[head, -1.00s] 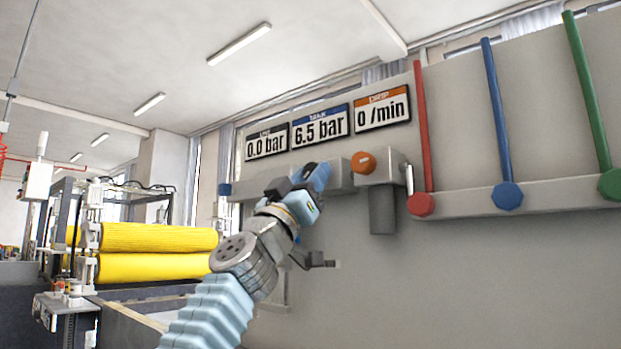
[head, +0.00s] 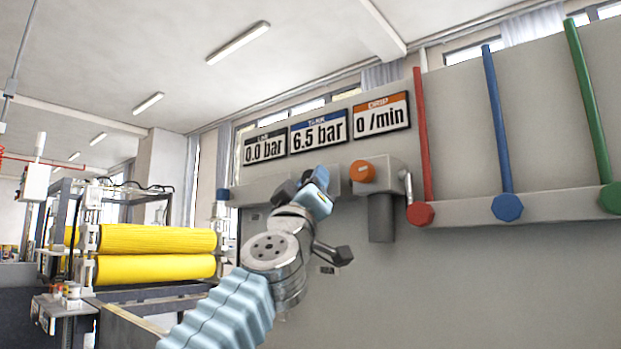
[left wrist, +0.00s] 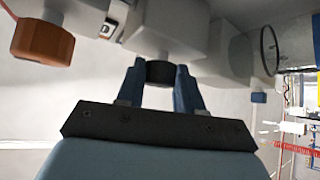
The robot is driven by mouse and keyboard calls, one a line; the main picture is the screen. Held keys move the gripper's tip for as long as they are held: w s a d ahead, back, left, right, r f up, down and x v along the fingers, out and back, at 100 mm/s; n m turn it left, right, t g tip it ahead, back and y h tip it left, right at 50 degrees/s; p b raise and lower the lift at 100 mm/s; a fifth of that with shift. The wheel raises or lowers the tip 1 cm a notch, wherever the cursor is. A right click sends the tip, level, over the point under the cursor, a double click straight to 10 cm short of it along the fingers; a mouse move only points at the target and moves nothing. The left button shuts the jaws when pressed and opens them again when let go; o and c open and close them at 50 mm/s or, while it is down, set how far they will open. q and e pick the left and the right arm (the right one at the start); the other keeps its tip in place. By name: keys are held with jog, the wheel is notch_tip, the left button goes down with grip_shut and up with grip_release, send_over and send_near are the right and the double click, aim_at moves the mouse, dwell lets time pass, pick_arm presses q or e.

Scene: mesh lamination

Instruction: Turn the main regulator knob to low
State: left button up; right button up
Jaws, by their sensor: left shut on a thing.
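My left gripper (head: 317,182) is up against the grey unit (head: 345,178) on the wall panel, under the displays. In the left wrist view its two blue fingers (left wrist: 160,80) are shut on a dark round knob (left wrist: 159,71), one finger on each side. The knob sits below a pale grey block (left wrist: 168,25). In the head view my gripper hides the knob, and its pointer or setting cannot be read. The displays read 0.0 bar (head: 264,147), 6.5 bar (head: 319,130) and 0 /min (head: 381,115). My right gripper is not in view.
An orange knob (head: 362,171) is close to the right of my gripper, above a grey cylinder (head: 381,217). Red (head: 422,150), blue (head: 497,130) and green (head: 590,110) levers stand further right. Yellow rollers (head: 155,240) are at the left.

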pick_arm(q)
jog(key=n+y+p, duration=0.2)
jog(key=n, duration=0.1)
jog(key=shift+r+y, duration=0.25)
jog(key=shift+y, duration=0.15)
jog(key=shift+f+n+g+y+p, duration=0.15)
jog(key=shift+n+g+y+p, duration=0.2)
jog(key=shift+n+y, duration=0.3)
jog(key=o, duration=1)
jog(key=shift+o, duration=0.2)
jog(key=shift+f, duration=0.1)
